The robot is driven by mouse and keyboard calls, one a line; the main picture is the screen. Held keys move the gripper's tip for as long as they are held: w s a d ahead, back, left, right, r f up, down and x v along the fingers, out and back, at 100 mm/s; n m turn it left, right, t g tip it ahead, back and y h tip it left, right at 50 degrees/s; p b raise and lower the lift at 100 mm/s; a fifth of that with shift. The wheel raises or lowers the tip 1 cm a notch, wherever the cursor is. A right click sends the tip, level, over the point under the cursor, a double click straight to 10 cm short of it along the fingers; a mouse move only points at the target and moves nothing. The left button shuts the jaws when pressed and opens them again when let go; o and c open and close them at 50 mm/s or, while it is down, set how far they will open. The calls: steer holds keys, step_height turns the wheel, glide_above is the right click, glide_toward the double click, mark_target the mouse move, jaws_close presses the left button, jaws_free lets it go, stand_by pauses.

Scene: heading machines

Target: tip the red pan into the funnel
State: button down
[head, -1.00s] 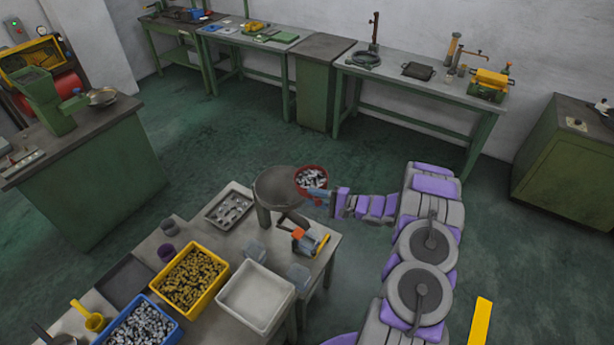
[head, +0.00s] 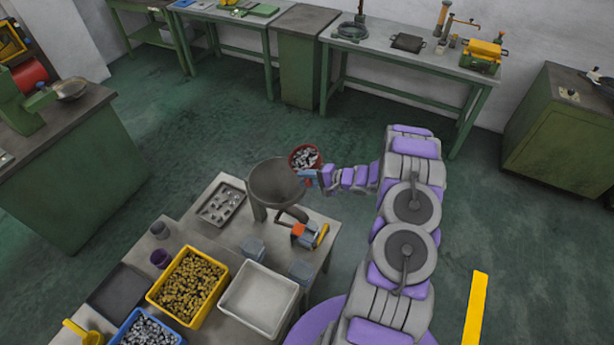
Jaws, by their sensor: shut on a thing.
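The red pan (head: 304,157) is full of silvery metal pieces. It looks roughly level, at the right edge of the grey funnel (head: 276,184). My gripper (head: 313,178) is shut on the near right side of the pan; its fingertips are small and partly hidden by the pan. The funnel is a wide dark bowl on a stand at the far end of the work table. Its inside looks empty. I cannot tell whether the pan touches the funnel rim.
On the table (head: 180,226) are a metal tray (head: 221,206), a yellow bin of brass parts (head: 188,281), a blue bin of silver parts (head: 146,330), a white bin (head: 259,298) and an orange-and-blue device (head: 311,234). Green benches line the back wall. The floor between is clear.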

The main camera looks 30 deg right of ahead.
steer(key=shift+w+d+f+h+b, duration=0.1)
steer(key=shift+h+b, duration=0.3)
steer(key=shift+b, duration=0.25)
steer(key=shift+n+b, duration=0.3)
steer(key=shift+b, duration=0.1)
steer(key=a+g+h+b, duration=0.1)
steer(key=b, duration=0.4)
steer(key=shift+w+a+n+g+h+b, duration=0.1)
steer(key=shift+a+n+g+h+b, duration=0.2)
steer(key=shift+h, duration=0.1)
